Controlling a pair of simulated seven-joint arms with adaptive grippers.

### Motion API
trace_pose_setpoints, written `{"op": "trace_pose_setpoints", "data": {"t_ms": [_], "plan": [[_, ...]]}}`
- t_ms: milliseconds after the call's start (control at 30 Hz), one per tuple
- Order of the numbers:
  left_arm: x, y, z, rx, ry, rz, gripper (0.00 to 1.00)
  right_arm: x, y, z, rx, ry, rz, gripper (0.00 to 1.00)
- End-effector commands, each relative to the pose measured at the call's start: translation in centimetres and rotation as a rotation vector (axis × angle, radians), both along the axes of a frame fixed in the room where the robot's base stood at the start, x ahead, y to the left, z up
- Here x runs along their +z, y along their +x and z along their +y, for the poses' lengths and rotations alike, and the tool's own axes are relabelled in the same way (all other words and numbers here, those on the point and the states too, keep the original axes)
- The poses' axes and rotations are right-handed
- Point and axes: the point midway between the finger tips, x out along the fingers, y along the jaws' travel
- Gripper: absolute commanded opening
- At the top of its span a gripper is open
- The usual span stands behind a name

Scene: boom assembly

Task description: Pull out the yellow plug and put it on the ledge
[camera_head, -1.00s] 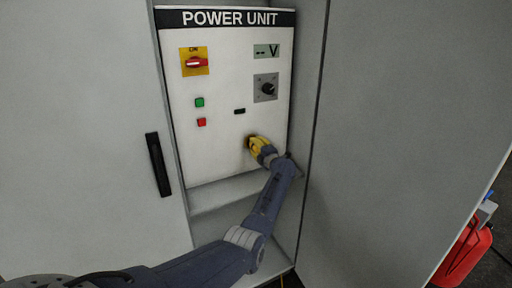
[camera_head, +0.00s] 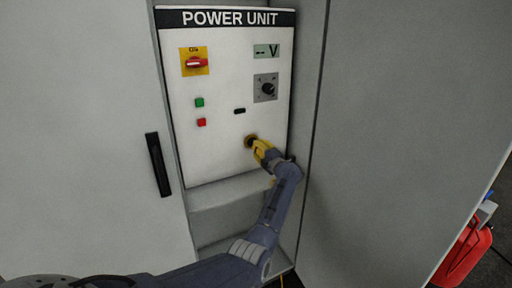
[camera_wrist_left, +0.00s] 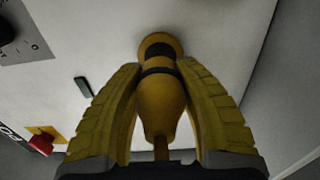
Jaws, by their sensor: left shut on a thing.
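The yellow plug (camera_wrist_left: 158,105) has a dark band and lies between my left gripper's yellow fingers (camera_wrist_left: 160,68) in the left wrist view. My left gripper (camera_head: 262,150) is shut on it, in front of the lower right of the white panel. A round socket (camera_head: 250,141) shows just beyond the fingertips. The plug's front end points at the socket; I cannot tell whether its tip is still inside. The grey ledge (camera_head: 230,192) runs along the bottom of the panel, below the gripper. My right gripper is not in view.
The POWER UNIT panel (camera_head: 222,160) carries a red switch (camera_head: 196,63), green and red buttons, a dial (camera_head: 268,88) and a small dark slot (camera_head: 239,111). Grey cabinet walls stand close on both sides. A red object (camera_head: 464,252) is at far right.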

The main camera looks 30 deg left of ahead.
Motion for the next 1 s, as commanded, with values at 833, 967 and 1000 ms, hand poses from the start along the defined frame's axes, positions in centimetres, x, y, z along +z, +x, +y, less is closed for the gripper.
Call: {"op": "trace_pose_setpoints", "data": {"t_ms": [833, 967, 1000], "plan": [[0.05, -0.63, -0.94, 0.001, -0.003, 0.002, 0.0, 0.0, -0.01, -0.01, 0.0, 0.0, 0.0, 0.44], [0.48, -0.52, -1.0, 0.001, -0.034, 0.014, 0.0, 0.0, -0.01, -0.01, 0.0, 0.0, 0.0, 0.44], [0.86, -0.42, -0.99, 0.001, -0.049, 0.022, 0.0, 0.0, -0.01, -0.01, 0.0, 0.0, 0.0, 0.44]]}}
